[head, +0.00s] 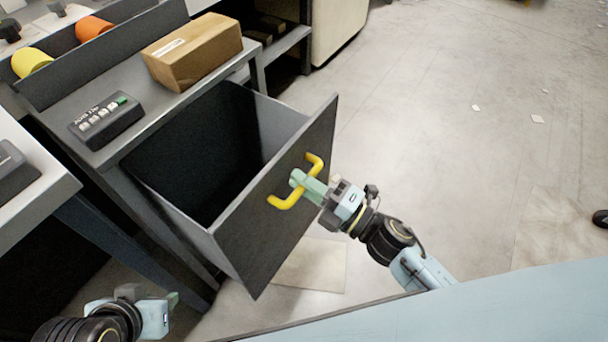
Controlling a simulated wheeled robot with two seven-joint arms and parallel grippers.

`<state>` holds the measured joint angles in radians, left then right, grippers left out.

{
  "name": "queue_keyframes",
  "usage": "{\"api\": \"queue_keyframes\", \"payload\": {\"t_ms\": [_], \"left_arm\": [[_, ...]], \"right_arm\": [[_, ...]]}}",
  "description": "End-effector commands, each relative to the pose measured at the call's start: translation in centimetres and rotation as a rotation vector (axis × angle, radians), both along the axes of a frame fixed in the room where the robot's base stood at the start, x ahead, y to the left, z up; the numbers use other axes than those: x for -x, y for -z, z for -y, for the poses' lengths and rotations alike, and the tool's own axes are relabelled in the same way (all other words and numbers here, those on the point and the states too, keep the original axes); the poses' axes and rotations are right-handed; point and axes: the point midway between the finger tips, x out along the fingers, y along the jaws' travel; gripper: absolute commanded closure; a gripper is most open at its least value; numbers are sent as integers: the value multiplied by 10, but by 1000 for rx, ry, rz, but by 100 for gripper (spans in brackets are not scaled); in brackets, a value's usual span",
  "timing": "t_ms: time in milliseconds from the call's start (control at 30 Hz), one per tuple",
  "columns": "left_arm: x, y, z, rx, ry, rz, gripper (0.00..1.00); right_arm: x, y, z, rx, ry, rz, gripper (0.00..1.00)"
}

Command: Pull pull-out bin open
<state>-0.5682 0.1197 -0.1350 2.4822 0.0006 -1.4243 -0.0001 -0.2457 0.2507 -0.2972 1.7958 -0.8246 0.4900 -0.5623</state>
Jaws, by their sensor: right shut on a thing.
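The dark grey pull-out bin (285,215) stands well out from under the grey bench, and its empty-looking dark inside shows from above. A yellow handle (284,203) is fixed on its front panel. My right gripper (298,181) is shut on the middle of the yellow handle. My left gripper (172,300) is at the bottom left, below and apart from the bin; its fingers show only in part, so I cannot tell whether it is open.
A cardboard box (195,55) and a dark button panel (106,122) sit on the bench top (135,78). Yellow and orange cylinders (32,62) lie behind a rail. A white table (30,195) is at the left. The concrete floor (450,110) at the right is mostly clear.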

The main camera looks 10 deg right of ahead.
Motion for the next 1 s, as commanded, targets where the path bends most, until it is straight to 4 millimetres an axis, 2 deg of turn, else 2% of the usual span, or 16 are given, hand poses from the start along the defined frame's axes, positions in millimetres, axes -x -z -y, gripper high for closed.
{"api": "queue_keyframes", "payload": {"t_ms": [233, 267, 300, 633, 767, 933, 1000], "left_arm": [[0, 0, 0, 0, 0, 0, 64], [0, 0, 0, 0, 0, 0, 64], [0, 0, 0, 0, 0, 0, 64], [0, 0, 0, 0, 0, -2, 64], [9, 2, -3, -11, -5, -51, 64], [29, 6, -11, -34, -16, -157, 64], [29, 11, -12, -39, -17, -168, 64]], "right_arm": [[0, 0, 1, 1, 2, 3, 100], [0, 0, 1, 2, 2, 2, 83], [0, 0, 1, 1, 1, 1, 80], [3, 1, 4, 1, 2, 0, 80], [16, 4, 15, 1, 3, -3, 80], [43, 11, 40, 3, 2, -4, 80], [55, 14, 51, 2, 3, -5, 80]]}}
